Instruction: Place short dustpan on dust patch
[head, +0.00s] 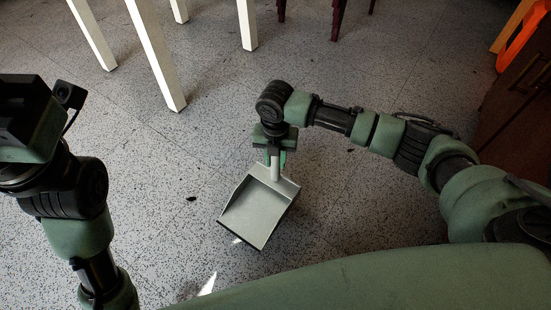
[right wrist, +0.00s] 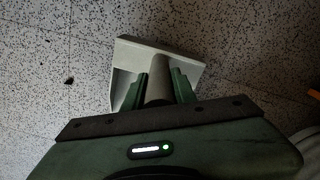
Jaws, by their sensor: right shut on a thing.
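The grey short dustpan (head: 256,212) is below my right gripper (head: 275,160) in the head view, its open edge toward the lower left. My right gripper is shut on its upright handle, with a green finger on each side. In the right wrist view, the pan (right wrist: 190,60) shows behind the fingers. I cannot tell whether the pan touches the floor. A small dark spot (head: 191,199), possibly the dust patch, lies on the floor left of the pan; it also shows in the right wrist view (right wrist: 69,81). My left gripper is only partly visible at the left edge; its fingers are hidden.
White furniture legs (head: 158,60) stand at the upper left, and dark red legs (head: 337,20) at the top middle. A dark brown cabinet (head: 515,110) is at the right edge near an orange object (head: 515,45). The speckled floor around the dustpan is mostly clear.

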